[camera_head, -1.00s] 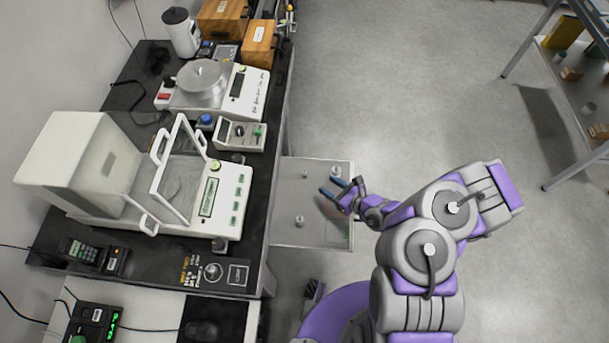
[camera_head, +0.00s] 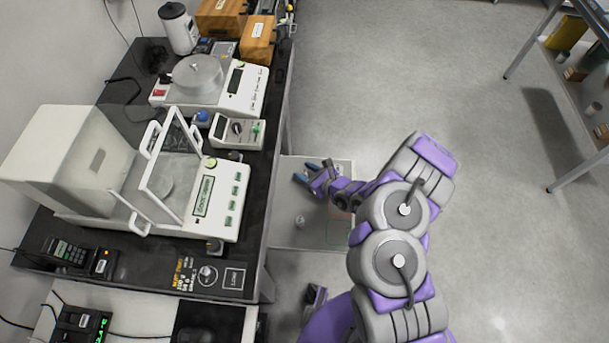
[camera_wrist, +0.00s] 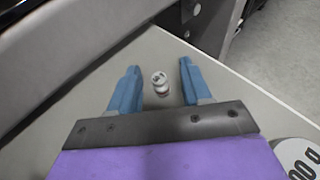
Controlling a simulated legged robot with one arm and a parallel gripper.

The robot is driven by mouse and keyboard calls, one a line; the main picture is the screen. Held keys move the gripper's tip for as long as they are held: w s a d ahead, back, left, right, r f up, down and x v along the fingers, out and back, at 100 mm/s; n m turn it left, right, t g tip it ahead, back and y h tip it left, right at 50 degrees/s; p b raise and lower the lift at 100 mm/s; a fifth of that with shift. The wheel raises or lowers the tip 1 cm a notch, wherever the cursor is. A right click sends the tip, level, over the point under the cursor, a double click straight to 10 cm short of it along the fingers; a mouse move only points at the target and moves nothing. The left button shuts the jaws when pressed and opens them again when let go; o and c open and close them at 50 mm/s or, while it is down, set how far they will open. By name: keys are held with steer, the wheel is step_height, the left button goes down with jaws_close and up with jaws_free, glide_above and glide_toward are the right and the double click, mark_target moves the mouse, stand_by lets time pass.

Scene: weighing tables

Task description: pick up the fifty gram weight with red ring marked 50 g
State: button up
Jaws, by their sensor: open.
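A small silver weight (camera_wrist: 160,84) stands upright on the pale tray in the wrist view, with a thin reddish band near its base. Its top marking is too small to read. My gripper (camera_wrist: 159,68) is open, with one blue finger on either side of the weight and gaps on both sides. Whether the fingertips are down at its height I cannot tell. In the head view my gripper (camera_head: 305,171) is over the far left part of the tray (camera_head: 285,236), and the small weight cannot be made out there.
A larger weight (camera_wrist: 298,158), its marking partly cut off to "00 g", stands close to my gripper's right side. Another weight (camera_head: 300,220) stands nearer on the tray. The black bench (camera_head: 258,180) with balances (camera_head: 205,195) borders the tray on the left. Open floor lies right.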

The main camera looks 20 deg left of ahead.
steer(key=shift+w+a+f, duration=0.15)
steer(key=shift+a, duration=0.3)
steer(key=shift+d, duration=0.1)
steer(key=c, duration=0.3)
jaws_close()
